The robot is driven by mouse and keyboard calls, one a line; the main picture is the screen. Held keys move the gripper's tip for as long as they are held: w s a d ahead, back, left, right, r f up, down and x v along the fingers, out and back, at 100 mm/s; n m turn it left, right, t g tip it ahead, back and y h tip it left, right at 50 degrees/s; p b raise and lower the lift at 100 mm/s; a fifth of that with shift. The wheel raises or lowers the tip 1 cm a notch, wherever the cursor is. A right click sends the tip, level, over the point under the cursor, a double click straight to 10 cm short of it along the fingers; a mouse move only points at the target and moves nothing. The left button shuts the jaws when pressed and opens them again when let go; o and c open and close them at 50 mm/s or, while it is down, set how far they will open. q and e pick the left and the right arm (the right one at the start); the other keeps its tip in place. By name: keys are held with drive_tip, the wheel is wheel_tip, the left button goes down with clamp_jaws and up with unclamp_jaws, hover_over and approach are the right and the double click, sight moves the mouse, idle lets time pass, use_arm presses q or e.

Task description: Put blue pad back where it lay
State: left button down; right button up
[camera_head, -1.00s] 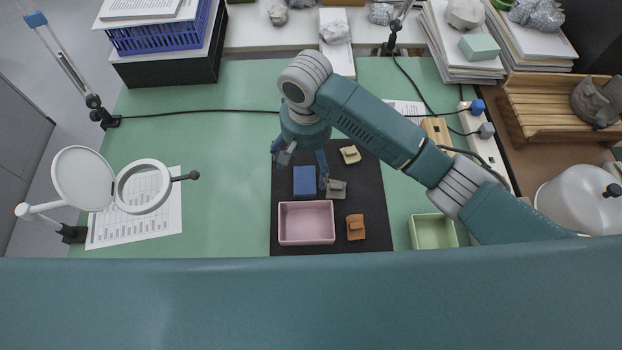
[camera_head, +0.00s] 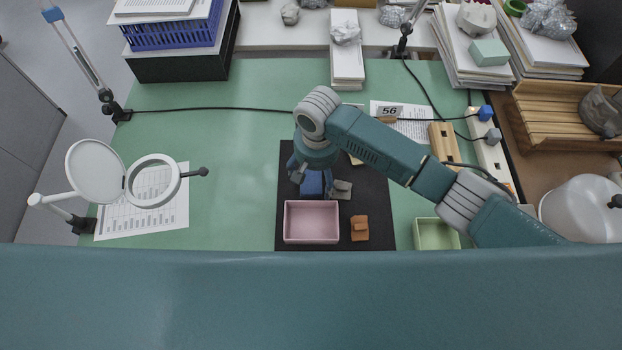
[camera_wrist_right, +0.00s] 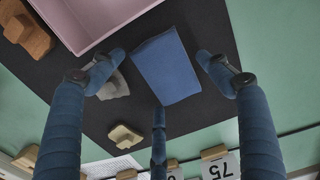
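The blue pad (camera_head: 312,185) lies on the black mat (camera_head: 377,200), just behind the pink tray (camera_head: 311,222). In the right wrist view the blue pad (camera_wrist_right: 167,67) lies between my spread fingers. My right gripper (camera_head: 313,180) is over the pad, with its fingers open and pointing down. In the right wrist view the right gripper (camera_wrist_right: 161,72) shows nothing held, and gaps show between the fingertips and the pad. The gripper and forearm hide part of the pad in the head view. My left gripper is not in view.
A grey sherd (camera_head: 342,189) lies right beside the pad, close to one finger. An orange-brown piece (camera_head: 359,228) lies right of the tray, and a tan piece (camera_wrist_right: 125,135) lies farther back. A green tray (camera_head: 435,234) stands at right.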

drive_tip(key=c, duration=0.7)
wheel_tip(320, 180, up, 15)
drive_tip(key=shift+f+b, duration=0.15)
drive_tip(key=shift+b, duration=0.35)
wheel_tip(320, 180, up, 5)
drive_tip(key=p, duration=0.2)
hover_over(316, 179)
drive_tip(key=shift+r, duration=0.2)
drive_tip(key=s+d+r, duration=0.2)
drive_tip(key=s+d, duration=0.1)
drive_tip(key=d, duration=0.3)
drive_tip(key=s+d+r, duration=0.2)
drive_tip(key=s+d, duration=0.1)
drive_tip(key=d, duration=0.3)
drive_tip(key=s+d+r, duration=0.3)
drive_tip(key=s+d, duration=0.1)
drive_tip(key=d, duration=0.1)
drive_tip(key=shift+d+r, duration=0.1)
drive_tip(key=shift+d, duration=0.3)
